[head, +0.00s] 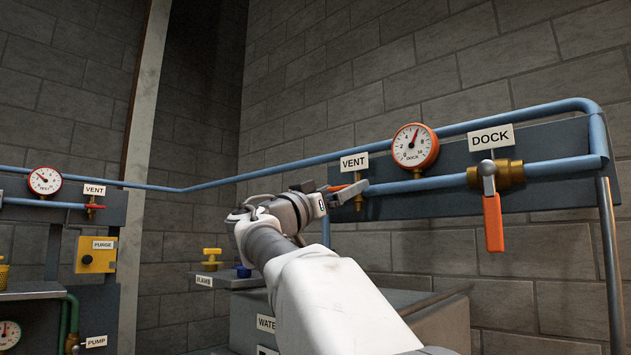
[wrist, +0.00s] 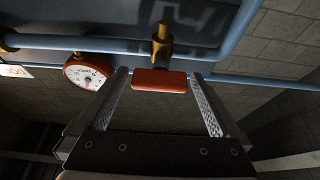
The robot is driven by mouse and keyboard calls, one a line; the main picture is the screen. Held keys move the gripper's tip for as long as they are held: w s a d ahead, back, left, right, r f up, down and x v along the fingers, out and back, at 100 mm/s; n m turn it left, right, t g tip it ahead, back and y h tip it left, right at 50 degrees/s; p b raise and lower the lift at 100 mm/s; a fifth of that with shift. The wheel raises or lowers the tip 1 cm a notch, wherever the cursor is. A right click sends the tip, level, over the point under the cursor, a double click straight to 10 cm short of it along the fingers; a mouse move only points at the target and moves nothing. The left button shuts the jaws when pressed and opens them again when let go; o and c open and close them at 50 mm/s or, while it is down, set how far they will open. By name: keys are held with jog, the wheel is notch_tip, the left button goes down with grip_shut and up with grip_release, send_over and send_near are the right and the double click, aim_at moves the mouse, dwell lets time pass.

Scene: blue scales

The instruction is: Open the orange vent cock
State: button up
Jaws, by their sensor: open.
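The lever lies between the tips of my gripper (wrist: 165,95), with a gap to the finger on each side. In the head view my gripper (head: 338,190) is at the vent cock under the VENT label (head: 354,162), and my arm hides part of the lever. The orange lever end (head: 338,188) shows beside the fingers. My gripper is open.
The dock gauge (head: 414,146) sits right of the vent cock. A large orange dock lever (head: 493,222) hangs further right under the DOCK label (head: 491,138). Another vent label (head: 94,190) and gauge (head: 45,181) are on the far-left panel. Blue pipes run along the wall.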

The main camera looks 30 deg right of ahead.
jog(key=shift+w+d+r, duration=0.1)
jog(key=shift+d+r, duration=0.05)
jog(key=shift+d, duration=0.15)
jog(key=c, duration=1.2)
